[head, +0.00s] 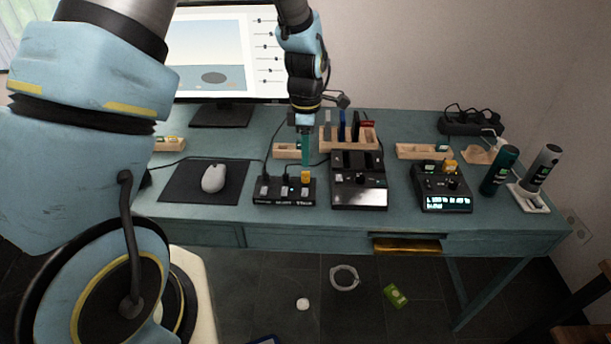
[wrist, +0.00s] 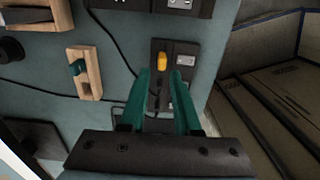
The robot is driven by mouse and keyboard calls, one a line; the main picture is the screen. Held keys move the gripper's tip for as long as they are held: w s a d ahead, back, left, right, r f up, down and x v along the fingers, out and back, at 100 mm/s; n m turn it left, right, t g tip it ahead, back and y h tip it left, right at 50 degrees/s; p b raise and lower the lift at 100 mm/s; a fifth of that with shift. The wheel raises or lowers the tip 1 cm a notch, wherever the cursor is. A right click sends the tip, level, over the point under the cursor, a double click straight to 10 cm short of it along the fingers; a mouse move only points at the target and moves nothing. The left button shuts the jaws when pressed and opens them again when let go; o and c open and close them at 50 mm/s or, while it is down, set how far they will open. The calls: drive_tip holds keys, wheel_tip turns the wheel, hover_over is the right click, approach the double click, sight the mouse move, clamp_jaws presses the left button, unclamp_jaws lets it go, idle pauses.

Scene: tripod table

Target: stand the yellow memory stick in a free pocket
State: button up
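A yellow memory stick (head: 305,176) stands upright in the right end of a low black hub (head: 283,191) at the front of the desk. It also shows in the wrist view (wrist: 162,61), just ahead of my fingertips. My gripper (head: 306,163) points down above it; its green fingers (wrist: 160,74) are apart, with nothing between them that I can make out. A wooden block with pockets (head: 349,145) stands behind, holding grey, blue and dark upright sticks and a red item. Which pockets are free is too small to tell.
A black device (head: 358,186) stands right of the hub, with a lit device (head: 441,187) further right. A small wooden tray (head: 286,154) lies behind the hub. A mouse (head: 213,178) on a dark mat is to the left. Cables run across the desk.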

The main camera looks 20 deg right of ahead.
sight(306, 172)
drive_tip(key=shift+s+a+f+p, duration=0.1)
drive_tip(key=shift+f+p, duration=0.5)
drive_tip(key=shift+f, duration=1)
drive_tip(key=shift+s+f+p, duration=0.1)
drive_tip(key=shift+f+p, duration=0.5)
drive_tip(key=shift+f, duration=0.95)
clamp_jaws()
